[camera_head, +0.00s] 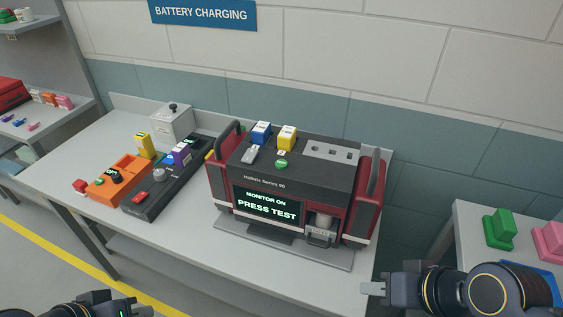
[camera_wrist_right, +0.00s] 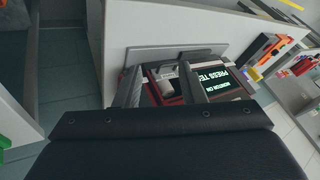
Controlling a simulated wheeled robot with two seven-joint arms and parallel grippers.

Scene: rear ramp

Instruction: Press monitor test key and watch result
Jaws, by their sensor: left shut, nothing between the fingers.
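The red and black monitor (camera_head: 290,180) stands on the grey bench. Its screen (camera_head: 266,205) reads "MONITOR ON PRESS TEST" in green and white; the screen also shows rotated in the right wrist view (camera_wrist_right: 222,84). On its top are a green round key (camera_head: 281,164), a grey key (camera_head: 249,154), a blue block (camera_head: 261,134) and a yellow block (camera_head: 287,138); which is the test key is unreadable. My right gripper (camera_head: 372,288) is open and empty, right of and below the monitor, apart from it. My left gripper (camera_head: 115,304) is shut and empty at the bottom left, partly cut off.
An orange charger (camera_head: 118,182) and a dark charging unit (camera_head: 160,190) lie on the bench (camera_head: 85,150), left of the monitor. A grey box (camera_head: 172,122) stands behind them. Another table (camera_head: 470,217) with green and pink blocks is at right. A yellow floor line runs in front.

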